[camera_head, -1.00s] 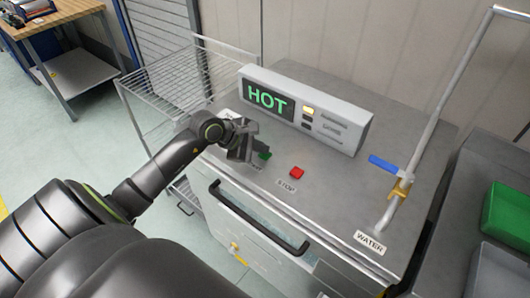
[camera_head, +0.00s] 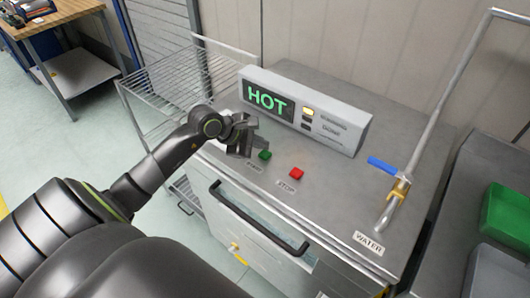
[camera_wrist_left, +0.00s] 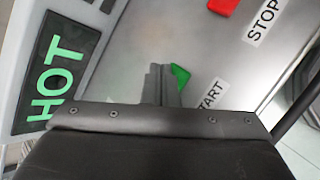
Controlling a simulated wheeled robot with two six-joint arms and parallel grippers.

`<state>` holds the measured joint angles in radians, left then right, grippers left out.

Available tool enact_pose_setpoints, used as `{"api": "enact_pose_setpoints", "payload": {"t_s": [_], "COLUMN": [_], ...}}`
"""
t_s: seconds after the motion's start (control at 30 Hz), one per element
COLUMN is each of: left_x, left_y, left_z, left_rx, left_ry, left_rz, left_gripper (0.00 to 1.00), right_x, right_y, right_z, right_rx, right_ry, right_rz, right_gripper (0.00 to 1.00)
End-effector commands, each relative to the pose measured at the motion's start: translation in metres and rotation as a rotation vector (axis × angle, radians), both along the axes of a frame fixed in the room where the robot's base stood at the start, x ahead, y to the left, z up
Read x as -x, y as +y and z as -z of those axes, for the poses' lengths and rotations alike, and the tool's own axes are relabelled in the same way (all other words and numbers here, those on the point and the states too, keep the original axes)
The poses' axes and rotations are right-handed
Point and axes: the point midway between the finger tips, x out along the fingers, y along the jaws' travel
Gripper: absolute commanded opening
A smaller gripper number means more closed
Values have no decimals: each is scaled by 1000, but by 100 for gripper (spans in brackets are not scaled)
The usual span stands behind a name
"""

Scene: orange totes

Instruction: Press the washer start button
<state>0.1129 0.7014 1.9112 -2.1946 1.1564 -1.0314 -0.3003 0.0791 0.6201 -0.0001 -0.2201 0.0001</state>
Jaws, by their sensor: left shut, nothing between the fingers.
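The washer (camera_head: 330,195) has a grey metal top. A green start button (camera_head: 264,155) sits on it near the front edge, with its label partly seen. In the left wrist view the button (camera_wrist_left: 180,77) is partly hidden behind my fingers, and part of the START label (camera_wrist_left: 211,93) shows. The red stop button (camera_head: 297,173) is to its right. My left gripper (camera_head: 252,147) is shut and empty, just left of and above the green button; I cannot tell whether it touches it. The display (camera_head: 268,101) reads HOT in green. My right gripper is not in view.
A wire rack (camera_head: 165,90) stands left of the washer. A pipe with a blue-handled valve (camera_head: 386,166) rises at the right, by the WATER label (camera_head: 369,241). A green bin (camera_head: 508,222) is at far right. A dark handle (camera_head: 258,217) runs along the washer front.

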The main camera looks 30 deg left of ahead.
Motion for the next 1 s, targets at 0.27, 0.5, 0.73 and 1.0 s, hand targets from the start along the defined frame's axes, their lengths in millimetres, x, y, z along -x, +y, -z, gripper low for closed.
{"api": "enact_pose_setpoints", "payload": {"t_s": [0.27,0.5,0.73,1.0], "left_x": [0,0,0,0], "left_y": [0,0,0,0], "left_z": [-30,-47,-46,-46], "left_rx": [-1,-1,-1,-1], "left_ry": [-1,-2,0,0], "left_rz": [1,1,1,1], "left_gripper": [0,0,0,0], "right_x": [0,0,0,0], "right_y": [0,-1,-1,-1], "right_z": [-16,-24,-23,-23], "right_rx": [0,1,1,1], "right_ry": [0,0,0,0], "right_rz": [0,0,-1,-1], "right_gripper": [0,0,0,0]}}
